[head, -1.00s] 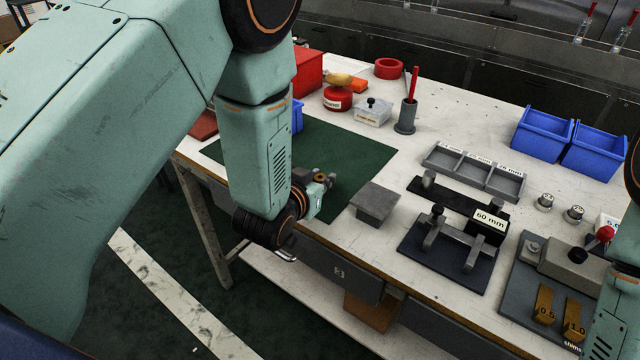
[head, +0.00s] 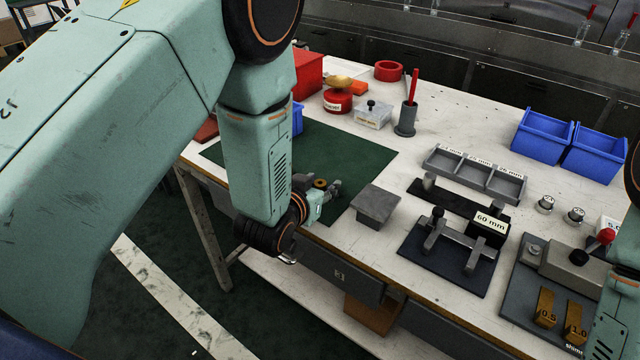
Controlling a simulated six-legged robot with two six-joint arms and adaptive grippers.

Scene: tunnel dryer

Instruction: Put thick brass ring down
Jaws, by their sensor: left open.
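The thick brass ring (head: 320,183) shows as a small brass-coloured round at my left gripper, over the front part of the dark green mat (head: 349,149). My left gripper (head: 325,187) is open, with its fingers apart beside the ring. I cannot tell whether the ring rests on the mat or touches a finger. My left forearm and wrist hide part of the mat. Only a link of my right arm shows at the lower right; its gripper is out of the picture.
A grey block (head: 375,205) sits right of the mat. Further right are a fixture marked 60 mm (head: 488,222), a grey compartment tray (head: 474,172) and blue bins (head: 541,135). A red tin (head: 338,101) and a grey pen holder (head: 405,120) stand behind. The bench's front edge is close to my wrist.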

